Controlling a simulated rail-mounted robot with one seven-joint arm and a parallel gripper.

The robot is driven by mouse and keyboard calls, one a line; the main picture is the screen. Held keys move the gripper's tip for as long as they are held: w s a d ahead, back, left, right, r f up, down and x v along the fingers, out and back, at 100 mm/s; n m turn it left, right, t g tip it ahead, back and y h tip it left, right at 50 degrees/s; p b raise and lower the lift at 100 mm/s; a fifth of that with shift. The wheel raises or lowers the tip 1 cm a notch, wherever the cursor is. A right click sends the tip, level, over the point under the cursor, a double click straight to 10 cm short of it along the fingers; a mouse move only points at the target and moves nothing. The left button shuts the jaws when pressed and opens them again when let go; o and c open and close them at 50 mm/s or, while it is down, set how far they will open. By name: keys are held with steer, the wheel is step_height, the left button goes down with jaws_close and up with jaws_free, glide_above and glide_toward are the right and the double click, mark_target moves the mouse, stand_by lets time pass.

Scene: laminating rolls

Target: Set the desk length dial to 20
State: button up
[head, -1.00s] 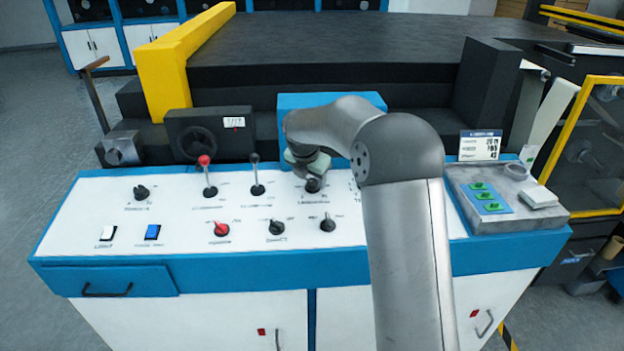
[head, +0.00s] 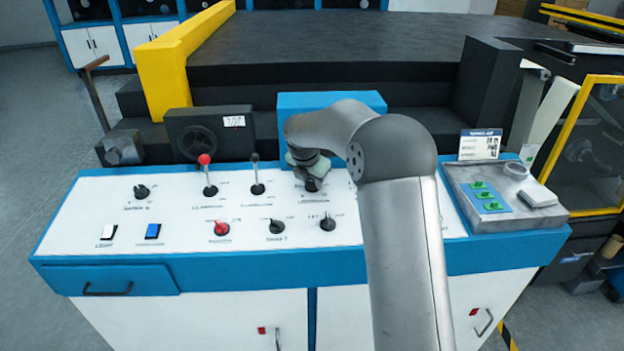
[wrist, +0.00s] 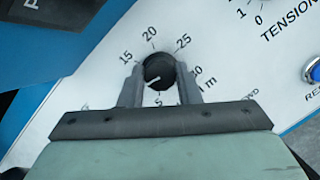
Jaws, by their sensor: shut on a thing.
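The desk length dial is a black knob (wrist: 158,70) on the white panel, with numbers around it. In the wrist view 15, 20 and 25 read along its upper side, and a 5 shows below. A white pointer mark on the knob faces lower left, away from the 20; the number nearest it is hidden by a finger. My gripper (wrist: 158,78) is shut on the knob, one finger on each side. In the head view the dial (head: 313,185) sits under my gripper (head: 311,172), partly covered by it.
A red-knobbed lever (head: 205,170) and a black lever (head: 257,175) stand to the left. Several other knobs sit nearby, including a red one (head: 221,229). A tray (head: 520,222) with green-topped pieces is at the right. A tension dial's label (wrist: 290,25) is at the wrist view's upper right.

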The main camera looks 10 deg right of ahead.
steer(key=shift+r+m, duration=0.1)
steer(key=shift+m, duration=0.2)
steer(key=m+g+p, duration=0.1)
steer(key=m+p, duration=0.1)
steer(key=m, duration=0.2)
steer(key=shift+w+m+h, duration=0.1)
steer(key=shift+m+h, duration=0.3)
steer(key=m+p, duration=0.1)
steer(key=m, duration=0.1)
steer(key=m+g+p, duration=0.1)
steer(key=m, duration=0.2)
steer(key=shift+g, duration=0.3)
steer(key=m+g+p, duration=0.1)
steer(key=m, duration=0.4)
steer(key=shift+w+m, duration=0.15)
steer(key=shift+m, duration=0.25)
steer(key=m+y+p, duration=0.1)
steer(key=m, duration=0.3)
steer(key=shift+m+g, duration=0.4)
steer(key=o, duration=1)
